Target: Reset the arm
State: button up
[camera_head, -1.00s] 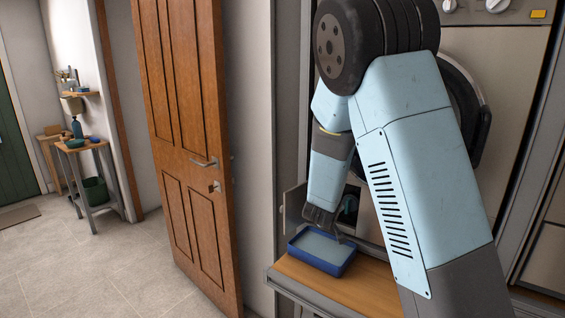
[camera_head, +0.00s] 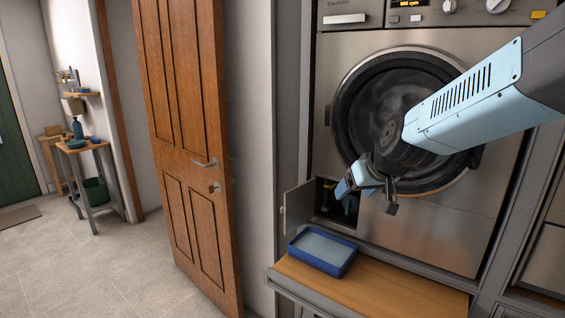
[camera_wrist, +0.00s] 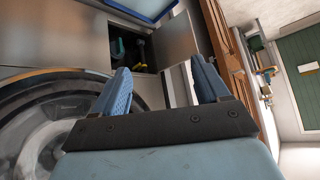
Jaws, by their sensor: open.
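My gripper (camera_head: 364,192) is open and empty in front of the washing machine's lower front, up and to the right of the blue tray in the head view. Its two blue fingers stand apart in the wrist view (camera_wrist: 160,66), with nothing between them. My arm reaches in from the right edge of the head view, across the round door.
A blue tray (camera_head: 296,240) sits on the wooden pull-out shelf (camera_head: 385,293). The washing machine (camera_head: 455,225) has a small open flap (camera_head: 298,207) beside a dark compartment (camera_head: 324,202).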

jog(key=s+d+r+m+g+h, duration=0.1)
jog(key=s+d+r, duration=0.1)
jog(key=s, duration=0.7)
jog(key=s+d+r+m+g+h, duration=0.1)
jog(key=s+d+r, duration=0.1)
jog(key=s, duration=0.8)
jog(key=shift+d+m+h, duration=0.3)
jog(key=shift+d+m, duration=0.1)
jog(key=shift+d, duration=0.45)
